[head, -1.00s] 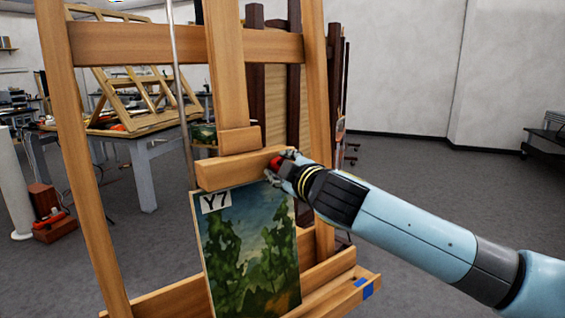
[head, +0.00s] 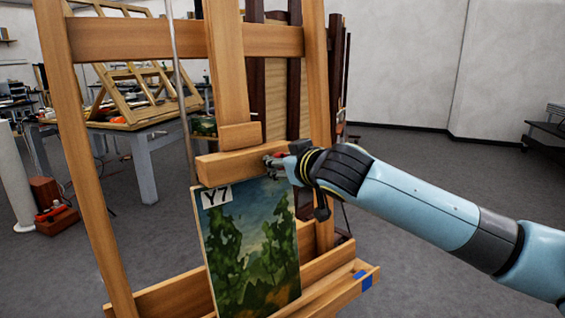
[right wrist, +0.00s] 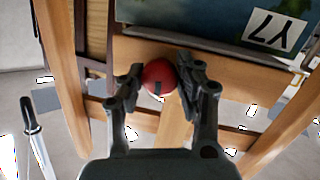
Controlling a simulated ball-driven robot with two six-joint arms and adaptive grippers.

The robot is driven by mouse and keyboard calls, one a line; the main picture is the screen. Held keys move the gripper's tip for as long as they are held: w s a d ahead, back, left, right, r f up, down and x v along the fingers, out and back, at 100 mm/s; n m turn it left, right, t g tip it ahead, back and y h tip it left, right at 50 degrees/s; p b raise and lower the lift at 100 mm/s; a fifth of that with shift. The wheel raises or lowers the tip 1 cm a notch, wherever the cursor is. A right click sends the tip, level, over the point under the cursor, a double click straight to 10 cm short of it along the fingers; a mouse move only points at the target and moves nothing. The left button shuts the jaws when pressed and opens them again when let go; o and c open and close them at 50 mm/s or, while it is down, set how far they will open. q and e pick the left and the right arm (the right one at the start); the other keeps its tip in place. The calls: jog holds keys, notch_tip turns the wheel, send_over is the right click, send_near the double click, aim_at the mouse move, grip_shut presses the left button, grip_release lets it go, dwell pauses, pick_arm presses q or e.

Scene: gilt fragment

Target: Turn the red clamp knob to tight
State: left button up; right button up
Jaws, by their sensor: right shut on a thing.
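The red clamp knob (right wrist: 158,77) shows round with a dark mark on its face in the right wrist view. It sits at the wooden clamp bar (head: 235,166) of the easel, above the painting labelled Y7 (head: 248,245). My right gripper (right wrist: 157,80) is shut on the knob, one finger on each side. In the head view my right gripper (head: 277,160) largely hides the knob, with only a little red showing. The wrist is turned there. My left gripper is in neither view.
The easel's lower ledge (head: 335,293) with a blue patch juts out below my right arm. Easel posts (head: 85,150) stand on both sides. A grey table (head: 150,135) with a wooden frame is behind at left. Grey floor is clear at right.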

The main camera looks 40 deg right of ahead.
jog(key=shift+f+m, duration=0.15)
jog(key=shift+m, duration=0.15)
dwell(0.4)
jog(key=o, duration=1.2)
jog(key=shift+s, duration=0.1)
jog(key=v, duration=1.2)
